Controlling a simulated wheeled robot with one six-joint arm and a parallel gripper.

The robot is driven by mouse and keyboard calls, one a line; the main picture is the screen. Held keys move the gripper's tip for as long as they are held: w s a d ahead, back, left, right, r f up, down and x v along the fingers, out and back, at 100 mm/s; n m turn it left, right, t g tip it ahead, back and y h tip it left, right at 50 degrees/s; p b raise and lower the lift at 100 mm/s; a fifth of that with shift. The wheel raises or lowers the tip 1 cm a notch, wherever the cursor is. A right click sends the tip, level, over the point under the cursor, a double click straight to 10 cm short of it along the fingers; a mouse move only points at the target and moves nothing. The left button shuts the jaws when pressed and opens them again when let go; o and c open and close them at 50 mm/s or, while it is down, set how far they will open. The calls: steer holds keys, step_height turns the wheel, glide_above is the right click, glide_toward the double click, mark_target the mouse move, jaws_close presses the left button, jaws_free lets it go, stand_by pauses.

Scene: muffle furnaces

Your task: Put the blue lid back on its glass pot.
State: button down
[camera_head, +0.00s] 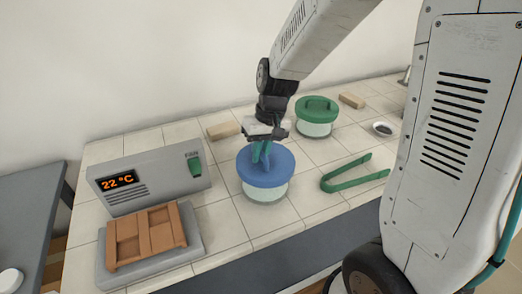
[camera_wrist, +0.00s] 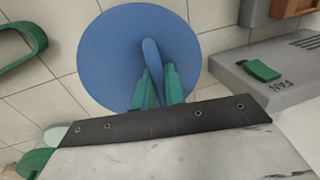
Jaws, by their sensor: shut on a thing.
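The blue lid (camera_head: 266,168) is over the glass pot (camera_head: 266,192) in the head view, level and in line with it. Whether it rests fully on the rim cannot be told. The pot's pale glass wall shows just below the lid. My gripper (camera_head: 262,150) is above the lid with its green fingers pointing down, shut on the lid's upright handle. In the wrist view, the blue lid (camera_wrist: 130,45) is a wide disc, and the fingers of my gripper (camera_wrist: 157,88) close on its handle (camera_wrist: 153,60). The lid hides the pot in that view.
A second glass pot with a green lid (camera_head: 317,108) stands behind to the right. Green tongs (camera_head: 355,174) lie to the right. A grey fan unit (camera_head: 150,180) reading 22 °C and a brown brick piece (camera_head: 146,236) are on the left. Tan blocks and a small dish (camera_head: 382,129) lie farther back.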

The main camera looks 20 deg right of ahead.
steer(key=shift+f, duration=0.1)
steer(key=c, duration=1.4)
jaws_free()
step_height(320, 180, up, 8)
steer(key=d, duration=0.2)
steer(key=s+r, duration=0.2)
steer(key=s, duration=0.5)
steer(key=s+d+r+h, duration=0.1)
steer(key=s+r, duration=0.2)
steer(key=s, duration=0.4)
steer(key=s+d+r+t+h, duration=0.1)
steer(key=s+r, duration=0.1)
steer(key=s, duration=0.5)
steer(key=shift+s+d+r, duration=0.1)
steer(key=shift+s+r, duration=0.25)
